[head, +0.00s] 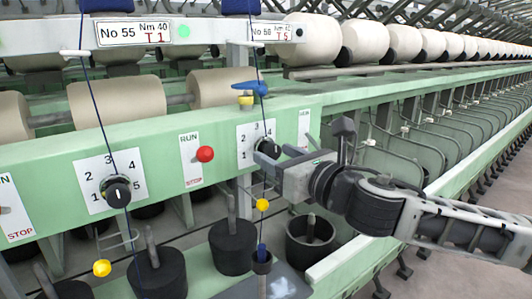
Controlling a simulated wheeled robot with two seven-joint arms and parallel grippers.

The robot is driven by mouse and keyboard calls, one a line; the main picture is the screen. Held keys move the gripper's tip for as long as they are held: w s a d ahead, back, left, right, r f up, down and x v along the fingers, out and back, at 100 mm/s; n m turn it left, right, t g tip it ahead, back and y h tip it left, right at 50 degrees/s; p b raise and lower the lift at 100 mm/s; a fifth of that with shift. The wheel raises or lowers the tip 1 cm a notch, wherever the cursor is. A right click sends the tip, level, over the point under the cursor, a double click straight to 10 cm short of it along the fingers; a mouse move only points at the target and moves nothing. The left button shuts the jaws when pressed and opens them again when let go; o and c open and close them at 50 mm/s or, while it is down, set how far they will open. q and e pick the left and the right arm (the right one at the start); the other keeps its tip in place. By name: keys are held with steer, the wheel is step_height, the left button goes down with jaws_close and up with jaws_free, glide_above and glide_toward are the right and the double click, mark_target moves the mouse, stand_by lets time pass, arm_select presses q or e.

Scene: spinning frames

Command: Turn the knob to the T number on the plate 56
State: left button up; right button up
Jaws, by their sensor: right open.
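The small plate at top centre (276,32) seems to read No 56, partly blurred, with T 5 in red. Below it, a white dial panel (243,140) shows the numbers 1 to 4 around a black knob (267,149). My right gripper (268,166) comes in from the right, with its fingertips at this knob. Its jaws are open around or beside the knob; I cannot tell which. The gripper hides the lower right of the dial, and the knob's pointer is not clear. My left gripper is not in view.
The plate No 55, T 1 (133,32) hangs at left above another dial knob (118,192). A red RUN/STOP button (205,154) sits between the dials. Blue threads hang before the green rail (60,160). Black spindle pots (232,245) stand below.

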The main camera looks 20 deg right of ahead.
steer(key=shift+w+a, duration=0.1)
steer(key=shift+w, duration=0.1)
steer(key=shift+s, duration=0.1)
steer(key=c, duration=0.9)
steer(key=shift+c, duration=0.2)
